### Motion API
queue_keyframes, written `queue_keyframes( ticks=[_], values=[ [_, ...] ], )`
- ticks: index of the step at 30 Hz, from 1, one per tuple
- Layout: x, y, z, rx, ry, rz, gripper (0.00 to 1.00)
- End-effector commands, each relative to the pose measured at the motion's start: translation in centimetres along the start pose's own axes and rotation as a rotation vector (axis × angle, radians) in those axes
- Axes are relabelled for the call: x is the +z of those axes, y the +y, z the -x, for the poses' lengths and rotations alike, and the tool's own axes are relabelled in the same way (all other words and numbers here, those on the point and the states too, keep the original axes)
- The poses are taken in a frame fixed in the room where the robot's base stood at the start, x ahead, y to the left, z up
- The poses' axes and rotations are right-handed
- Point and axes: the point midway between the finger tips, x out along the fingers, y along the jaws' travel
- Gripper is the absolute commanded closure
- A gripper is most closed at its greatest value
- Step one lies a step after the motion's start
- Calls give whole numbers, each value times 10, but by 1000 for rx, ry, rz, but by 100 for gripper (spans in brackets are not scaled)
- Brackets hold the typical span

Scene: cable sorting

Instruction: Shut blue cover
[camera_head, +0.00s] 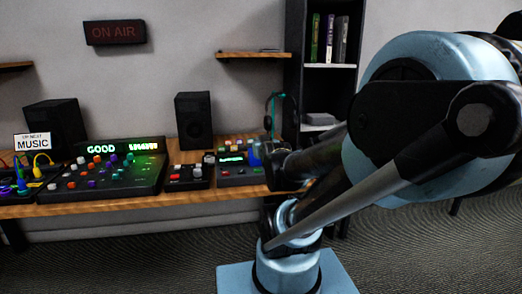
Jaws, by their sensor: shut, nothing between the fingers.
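The blue cover (256,153) shows as a small, dark blue upright piece at the right end of a small control box (235,172) on the desk. It looks raised, but its exact angle is hard to tell. My gripper (268,156) is at the right of the blue cover, very close to it. It is shut and holds nothing. Whether it touches the cover cannot be told. My arm hides the desk to the right of the box.
The wooden desk (203,203) also carries a mixing console (104,176), a small button box (187,176), speakers (193,119) and plugged cables (40,162). Headphones (268,112) hang behind. A dark shelf (331,66) stands at the back. The floor in front is clear.

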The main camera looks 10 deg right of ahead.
Motion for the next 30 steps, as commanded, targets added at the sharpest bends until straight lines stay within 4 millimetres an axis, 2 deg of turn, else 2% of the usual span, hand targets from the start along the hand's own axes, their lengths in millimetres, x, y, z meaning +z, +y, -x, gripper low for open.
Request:
queue_keyframes(
  ticks=[15,25,28,30],
  values=[
    [10,0,25,0,0,-1,100],
    [14,-1,32,-1,-7,0,100],
    [24,-3,32,-10,-55,-1,100],
    [37,-6,33,-22,-125,-3,100]
  ],
)
